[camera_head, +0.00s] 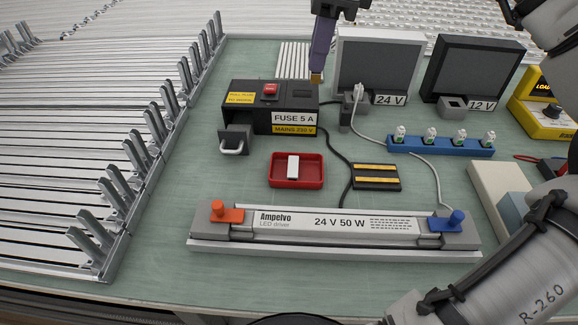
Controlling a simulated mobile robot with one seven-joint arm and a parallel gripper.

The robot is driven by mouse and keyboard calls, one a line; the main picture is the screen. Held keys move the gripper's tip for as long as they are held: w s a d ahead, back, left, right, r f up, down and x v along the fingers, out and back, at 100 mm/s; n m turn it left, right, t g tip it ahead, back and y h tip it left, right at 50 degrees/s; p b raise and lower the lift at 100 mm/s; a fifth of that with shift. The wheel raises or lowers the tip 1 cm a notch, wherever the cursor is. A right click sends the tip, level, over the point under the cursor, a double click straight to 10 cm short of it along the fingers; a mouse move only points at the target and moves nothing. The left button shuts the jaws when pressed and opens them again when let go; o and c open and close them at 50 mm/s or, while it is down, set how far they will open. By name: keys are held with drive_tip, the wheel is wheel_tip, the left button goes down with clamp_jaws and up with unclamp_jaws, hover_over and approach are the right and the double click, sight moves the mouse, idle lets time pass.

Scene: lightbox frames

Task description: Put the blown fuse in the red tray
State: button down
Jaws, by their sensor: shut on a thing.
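My gripper (317,72) is at the top centre, its purple fingers pointing down, above the back right of the black fuse box. It is shut on a small brass-coloured piece (315,79) at the fingertips. The piece is too small to tell whether it is a fuse or blown. The red tray (272,178) lies on the bench in front of the fuse box, with a white oblong piece (293,167) in it. The black fuse box (245,95) is labelled "FUSE 5 A" and has a red switch. A grey drawer-like part with a handle (233,140) sticks out at its front left.
An LED driver (335,230) lies in front of the tray. A blue rack (440,146) with several small pieces stands at right. Two dark panels, marked 24 V (380,65) and 12 V (475,70), stand behind. Cables run right of the tray. The bench left of the tray is clear.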

wheel_tip(320, 180, down, 20)
drive_tip(key=shift+r, duration=0.25)
drive_tip(key=shift+f+b, duration=0.15)
drive_tip(key=shift+b, duration=0.15)
drive_tip(key=c, duration=1.4)
unclamp_jaws()
drive_tip(key=shift+c, duration=0.2)
wheel_tip(320, 180, up, 12)
drive_tip(key=d, duration=0.2)
